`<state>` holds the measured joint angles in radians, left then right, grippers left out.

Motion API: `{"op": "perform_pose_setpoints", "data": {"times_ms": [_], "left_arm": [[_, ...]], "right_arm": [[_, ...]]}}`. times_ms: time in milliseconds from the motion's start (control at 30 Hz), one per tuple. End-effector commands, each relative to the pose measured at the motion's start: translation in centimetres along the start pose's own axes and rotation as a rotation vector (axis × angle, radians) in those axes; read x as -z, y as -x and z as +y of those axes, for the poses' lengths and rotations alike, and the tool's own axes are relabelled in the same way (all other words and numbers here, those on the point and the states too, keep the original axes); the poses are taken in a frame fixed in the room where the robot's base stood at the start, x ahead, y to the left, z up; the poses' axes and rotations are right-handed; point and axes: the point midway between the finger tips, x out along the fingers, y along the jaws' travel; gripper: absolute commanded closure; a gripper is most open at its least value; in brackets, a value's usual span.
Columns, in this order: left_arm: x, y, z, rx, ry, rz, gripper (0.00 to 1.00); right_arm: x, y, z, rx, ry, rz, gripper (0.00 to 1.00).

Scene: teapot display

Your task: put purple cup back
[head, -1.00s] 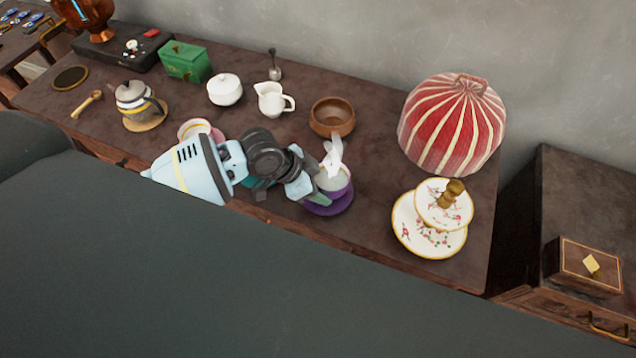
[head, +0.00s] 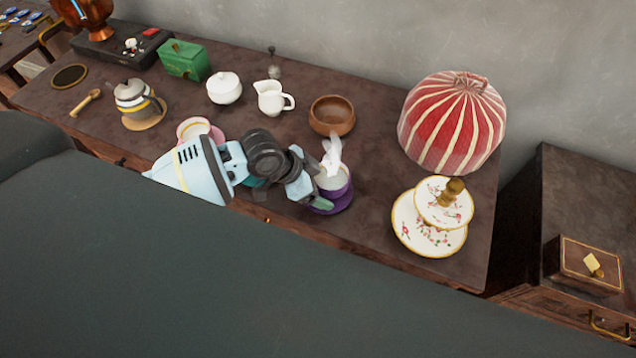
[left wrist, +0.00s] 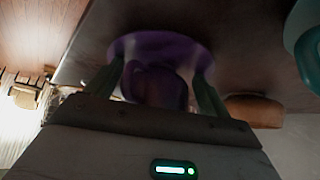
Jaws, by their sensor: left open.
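The purple cup (head: 338,189) stands upright on its purple saucer (head: 343,204) near the table's front edge in the head view. A white wispy shape rises over it. My left gripper (head: 322,190) is at the cup's left side, with its fingers open. In the left wrist view, the dark purple cup (left wrist: 155,86) sits between the two open fingers (left wrist: 152,90), with the saucer (left wrist: 160,46) beyond it. I cannot tell whether the fingers touch the cup. My right gripper is not in view.
A pink cup and saucer (head: 193,128) and a teal item (head: 258,184) sit close to my left arm. A wooden bowl (head: 332,117), white creamer (head: 270,97) and white sugar pot (head: 224,88) stand behind. A tiered plate stand (head: 428,237) and red striped cover (head: 453,124) are at right.

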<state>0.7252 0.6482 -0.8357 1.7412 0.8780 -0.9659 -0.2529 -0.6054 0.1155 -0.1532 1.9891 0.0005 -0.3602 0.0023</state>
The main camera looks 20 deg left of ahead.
Motion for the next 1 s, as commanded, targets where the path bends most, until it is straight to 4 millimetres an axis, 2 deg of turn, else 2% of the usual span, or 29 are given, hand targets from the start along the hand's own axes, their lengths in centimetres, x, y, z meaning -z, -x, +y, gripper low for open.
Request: {"op": "perform_pose_setpoints", "data": {"times_ms": [33, 100, 233, 333, 800, 1000], "left_arm": [[-1.2, -0.6, 0.4, -0.01, 0.007, -0.026, 0.13], [-1.3, -0.6, 0.4, -0.01, 0.008, -0.027, 0.13], [-1.1, -0.3, 0.4, -0.01, 0.007, -0.029, 0.13], [-0.4, 0.7, 0.3, -0.007, 0.006, -0.027, 0.13], [0.2, 10.1, 0.1, -0.002, 0.002, -0.014, 0.13], [0.3, 12.3, 0.1, -0.003, 0.003, -0.012, 0.13]], "right_arm": [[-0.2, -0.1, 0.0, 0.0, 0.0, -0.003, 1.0], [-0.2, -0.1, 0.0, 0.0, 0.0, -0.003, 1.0], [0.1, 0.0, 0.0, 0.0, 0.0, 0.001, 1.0], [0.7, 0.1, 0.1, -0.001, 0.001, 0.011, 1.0], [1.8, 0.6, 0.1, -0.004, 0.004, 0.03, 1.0], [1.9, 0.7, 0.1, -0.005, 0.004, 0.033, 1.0]]}}
